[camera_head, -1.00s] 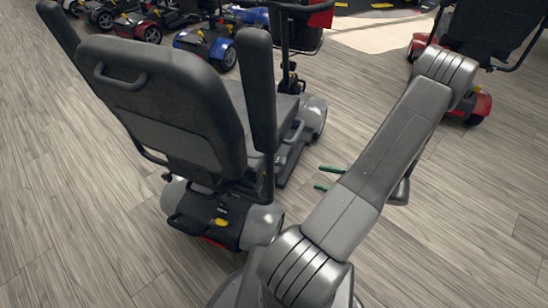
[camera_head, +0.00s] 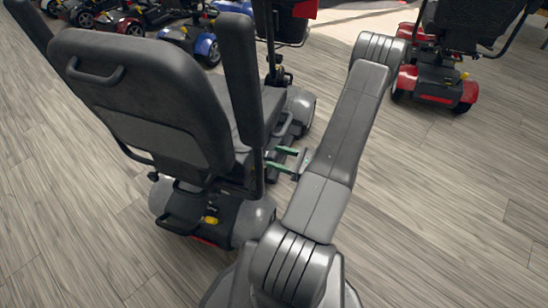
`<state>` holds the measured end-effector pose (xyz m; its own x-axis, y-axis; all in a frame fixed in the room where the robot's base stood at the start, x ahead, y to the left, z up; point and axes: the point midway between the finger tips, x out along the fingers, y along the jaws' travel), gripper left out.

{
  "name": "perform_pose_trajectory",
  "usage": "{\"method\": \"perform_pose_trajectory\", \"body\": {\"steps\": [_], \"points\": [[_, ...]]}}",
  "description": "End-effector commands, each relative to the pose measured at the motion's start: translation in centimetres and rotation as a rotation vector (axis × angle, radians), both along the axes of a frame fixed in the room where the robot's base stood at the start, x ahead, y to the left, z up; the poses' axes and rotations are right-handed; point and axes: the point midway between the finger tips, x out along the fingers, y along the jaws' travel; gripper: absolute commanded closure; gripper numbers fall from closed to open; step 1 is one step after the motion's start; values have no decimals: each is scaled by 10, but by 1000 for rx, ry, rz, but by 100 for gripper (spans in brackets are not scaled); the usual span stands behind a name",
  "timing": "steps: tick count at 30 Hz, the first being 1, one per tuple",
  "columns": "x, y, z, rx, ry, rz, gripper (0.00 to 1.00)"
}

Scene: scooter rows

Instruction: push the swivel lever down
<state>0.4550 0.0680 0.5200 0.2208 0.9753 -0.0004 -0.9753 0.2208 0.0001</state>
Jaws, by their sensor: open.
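The nearest grey scooter's black seat (camera_head: 145,95) faces away from me, its armrests raised. I cannot make out the swivel lever clearly; the area under the seat is partly hidden by the right armrest (camera_head: 243,80). A dark curved bar (camera_head: 284,126) shows at the seat's right edge, and I cannot tell if it is the lever.
A yellow lever (camera_head: 210,220) is on the scooter's rear housing. A red scooter (camera_head: 435,85) stands at the upper right. Several more scooters, one of them blue (camera_head: 192,42), line the upper left. The wooden floor (camera_head: 440,200) at the right is clear.

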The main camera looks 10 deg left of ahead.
Motion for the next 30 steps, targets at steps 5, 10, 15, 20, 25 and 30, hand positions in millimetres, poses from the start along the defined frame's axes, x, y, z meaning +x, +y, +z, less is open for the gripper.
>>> {"method": "perform_pose_trajectory", "body": {"steps": [5,10,15,20,25,30], "points": [[3,15,0,0,0,1,45],[4,18,0,0,0,0,45],[4,18,0,0,0,0,45],[4,18,0,0,0,0,75],[4,18,0,0,0,0,100],[4,18,-1,0,0,0,100]]}}
